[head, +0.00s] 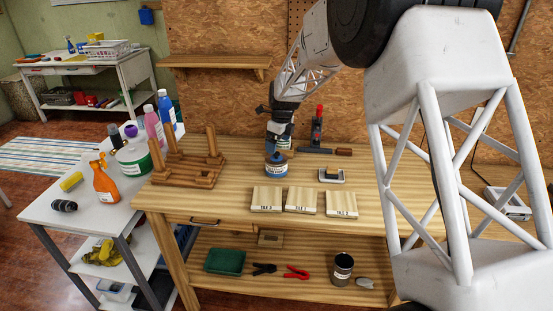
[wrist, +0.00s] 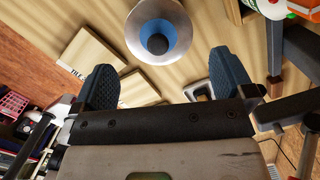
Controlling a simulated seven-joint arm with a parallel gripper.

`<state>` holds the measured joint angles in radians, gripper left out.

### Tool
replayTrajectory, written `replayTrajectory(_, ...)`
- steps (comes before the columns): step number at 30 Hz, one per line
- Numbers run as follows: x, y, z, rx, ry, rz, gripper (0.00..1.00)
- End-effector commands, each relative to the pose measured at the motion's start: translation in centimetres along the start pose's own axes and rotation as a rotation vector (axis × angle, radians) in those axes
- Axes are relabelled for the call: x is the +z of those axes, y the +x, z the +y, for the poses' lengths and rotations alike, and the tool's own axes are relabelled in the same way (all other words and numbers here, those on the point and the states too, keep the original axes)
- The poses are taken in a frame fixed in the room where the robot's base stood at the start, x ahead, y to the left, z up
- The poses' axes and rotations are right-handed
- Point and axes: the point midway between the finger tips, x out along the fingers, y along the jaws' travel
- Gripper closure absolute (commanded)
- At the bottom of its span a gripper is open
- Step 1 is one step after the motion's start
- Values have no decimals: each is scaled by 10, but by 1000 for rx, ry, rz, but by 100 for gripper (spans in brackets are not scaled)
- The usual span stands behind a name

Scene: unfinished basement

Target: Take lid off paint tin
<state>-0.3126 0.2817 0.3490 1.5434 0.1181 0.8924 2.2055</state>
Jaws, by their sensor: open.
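The paint tin (head: 276,170) stands upright on the wooden workbench, with a blue and white label. In the wrist view I look down on its pale metal rim (wrist: 135,38). Within the rim is a blue disc, which looks like the lid (wrist: 176,33), with a dark round knob at its centre. My gripper (head: 278,149) points down just over the tin in the head view and hides part of its top. In the wrist view my gripper (wrist: 162,60) has its two blue fingers wide apart, with nothing between them; the tin shows beyond the fingertips.
Three tile boards (head: 301,199) lie in front of the tin. A small tray (head: 331,180) with a dark block lies right of it. A wooden peg rack (head: 190,170) stands left. A red-topped tool (head: 317,128) stands behind. Bare bench (head: 400,190) shows at right.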

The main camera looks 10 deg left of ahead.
Motion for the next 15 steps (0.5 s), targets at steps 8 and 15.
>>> replayTrajectory(8,0,16,2,0,0,1,0)
replayTrajectory(15,0,43,3,1,0,1,0)
